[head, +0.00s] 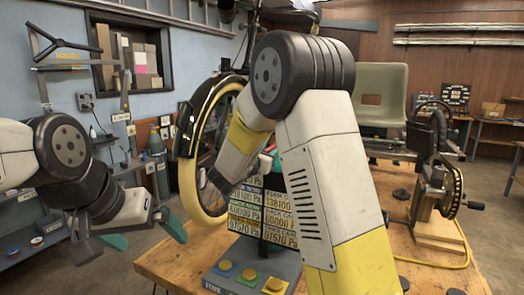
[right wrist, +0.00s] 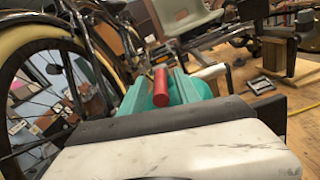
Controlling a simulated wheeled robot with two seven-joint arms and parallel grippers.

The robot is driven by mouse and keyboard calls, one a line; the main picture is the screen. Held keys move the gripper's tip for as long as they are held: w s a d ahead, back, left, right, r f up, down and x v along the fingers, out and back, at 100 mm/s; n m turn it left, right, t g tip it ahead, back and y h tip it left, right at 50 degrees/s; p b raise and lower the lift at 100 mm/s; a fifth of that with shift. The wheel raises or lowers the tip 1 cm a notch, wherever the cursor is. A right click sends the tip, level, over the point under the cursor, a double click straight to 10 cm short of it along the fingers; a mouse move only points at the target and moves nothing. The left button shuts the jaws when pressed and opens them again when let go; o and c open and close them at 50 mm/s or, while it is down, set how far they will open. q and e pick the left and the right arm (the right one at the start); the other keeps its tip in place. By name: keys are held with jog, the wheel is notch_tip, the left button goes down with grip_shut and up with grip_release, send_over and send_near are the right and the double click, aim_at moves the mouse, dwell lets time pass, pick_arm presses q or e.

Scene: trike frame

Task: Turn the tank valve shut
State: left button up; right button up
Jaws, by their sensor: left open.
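A red handle (right wrist: 160,87) stands between the teal fingers of my right gripper (right wrist: 164,90) in the right wrist view, and the fingers look closed against both its sides. A bit of red shows in the head view (head: 270,148), but my right forearm hides most of that gripper there. Any tank or valve body joined to the handle is hidden. My left gripper (head: 145,236) is open and empty at the left, its teal fingertips apart, away from the handle. A grey-green cylinder (head: 156,172) stands by the back wall.
A wheel with a yellow tyre (head: 188,184) stands behind my right arm. A stand with yellow plates (head: 246,212) and coloured buttons is on the wooden bench (head: 165,262). A beige seat (head: 381,95) and a crank wheel (head: 450,192) are at the right.

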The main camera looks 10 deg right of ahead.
jog(key=shift+w+d, duration=0.25)
grip_shut()
dwell(1.4)
